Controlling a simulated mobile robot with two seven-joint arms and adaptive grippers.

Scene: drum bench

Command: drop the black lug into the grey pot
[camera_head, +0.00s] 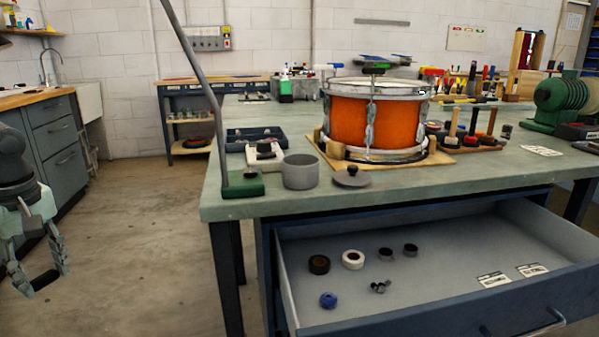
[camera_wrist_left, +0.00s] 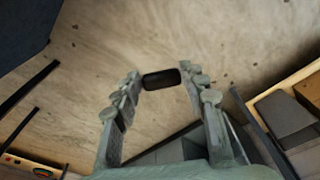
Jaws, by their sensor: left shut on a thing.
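The black lug (camera_wrist_left: 161,79) is a small dark rounded block between the fingertips of my left gripper (camera_wrist_left: 160,85) in the left wrist view. In the head view my left gripper (camera_head: 40,275) hangs at the far left over the floor, shut on the lug (camera_head: 45,281). The grey pot (camera_head: 300,172) stands upright on the near left part of the bench, its top open. The gripper is well left of the pot and lower in the picture. The inside bottom of the pot is hidden. My right gripper is not in view.
A grey lid (camera_head: 352,177) lies right of the pot. A lamp base (camera_head: 243,185) with a slanted pole stands left of it. An orange drum (camera_head: 372,122) is behind. An open drawer (camera_head: 440,262) holding rings and small parts juts out below the bench (camera_head: 480,180).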

